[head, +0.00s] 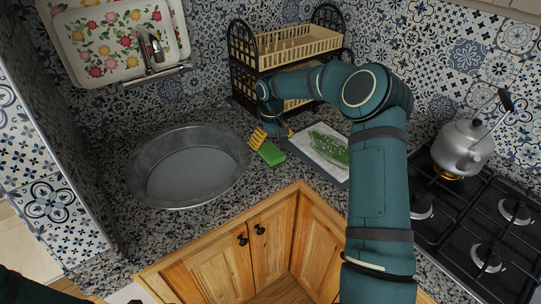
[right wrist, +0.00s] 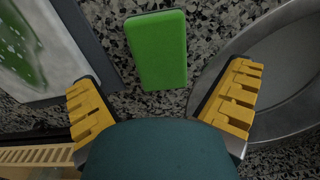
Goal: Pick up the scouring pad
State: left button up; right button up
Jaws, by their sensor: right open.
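The scouring pad (head: 271,153) is a bright green block lying flat on the speckled counter, between the metal basin and a tray. It also shows in the right wrist view (right wrist: 157,50), upper middle. My right gripper (head: 272,134) is open, with yellow ridged fingers. In the right wrist view its fingers (right wrist: 163,102) stand wide apart, with the pad lying beyond and between them, and nothing is held. In the head view the fingers are close to the pad's far side; whether one touches it I cannot tell. My left gripper does not show.
A round metal basin (head: 190,187) stands left of the pad. A dark-edged tray (head: 304,164) with a green leafy picture lies to its right. A black rack (head: 241,71) stands behind. A kettle (head: 463,147) sits on the gas hob (head: 461,197) at right.

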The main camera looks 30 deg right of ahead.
aim_at(271, 152)
notch_tip(271, 152, down, 5)
jog(key=shift+f+b, duration=0.1)
jog(key=shift+b, duration=0.25)
jog(key=c, duration=1)
